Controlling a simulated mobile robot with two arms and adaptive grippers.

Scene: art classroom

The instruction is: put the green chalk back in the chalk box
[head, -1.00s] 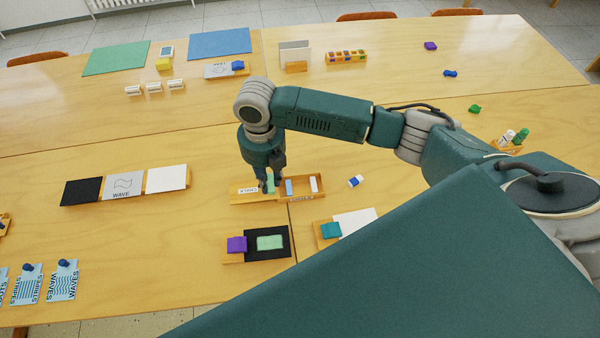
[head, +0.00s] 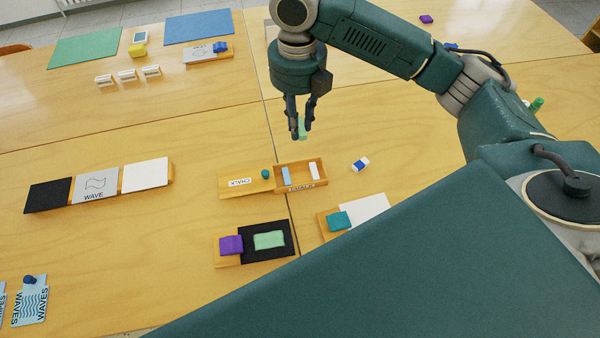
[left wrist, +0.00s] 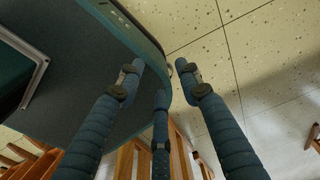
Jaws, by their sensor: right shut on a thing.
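The chalk box (head: 318,181) stands open on the table, with a light blue chalk (head: 286,176) and a white chalk (head: 313,171) inside and bare room between them. Its wooden lid (head: 232,191), with a CHALK label and a teal knob, lies against its left side. My right gripper (head: 301,133) is shut on the pale green chalk (head: 302,124), points down and appears above the table just beyond the box. The fingers partly hide the chalk. My left gripper (left wrist: 160,76) shows in the left wrist view with its fingers spread and empty, over the floor.
A blue-and-white eraser (head: 360,164) lies right of the box. In front are a black board (head: 281,230) with a purple block (head: 231,244), and a white card (head: 363,208) with a teal block (head: 340,220).

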